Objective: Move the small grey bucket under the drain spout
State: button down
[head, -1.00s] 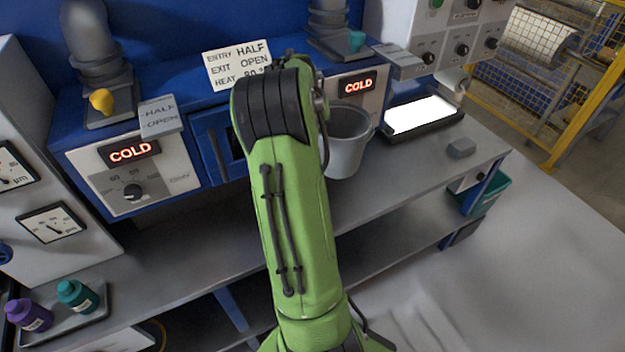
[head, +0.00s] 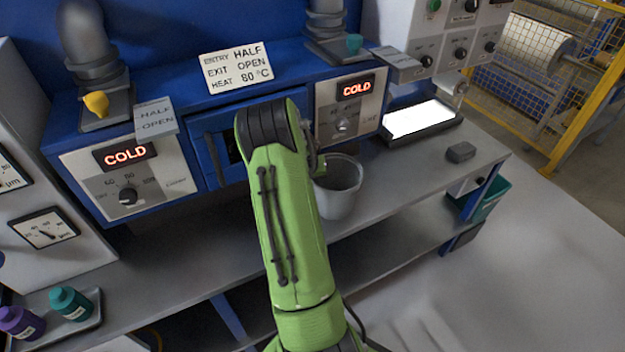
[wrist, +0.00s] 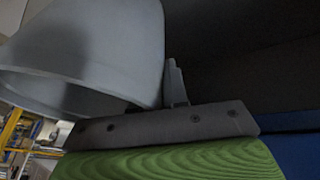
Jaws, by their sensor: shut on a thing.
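The small grey bucket (head: 338,196) is in front of the right-hand heater panel, over the front part of the grey bench. My green arm partly covers its left side. My gripper (wrist: 176,84) is shut on the bucket, which also shows in the wrist view (wrist: 95,50) with its wide mouth towards the lower left. In the head view my gripper is mostly hidden behind my own arm. I cannot tell whether the bucket's base touches the bench. I cannot make out a drain spout in either view.
The blue machine (head: 285,85) with two COLD displays stands behind the bench (head: 400,175). Purple (head: 20,322) and teal (head: 70,302) bottles stand at lower left.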

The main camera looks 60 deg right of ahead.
jog(key=c, duration=1.1)
grip_release()
jog(key=shift+c, duration=0.2)
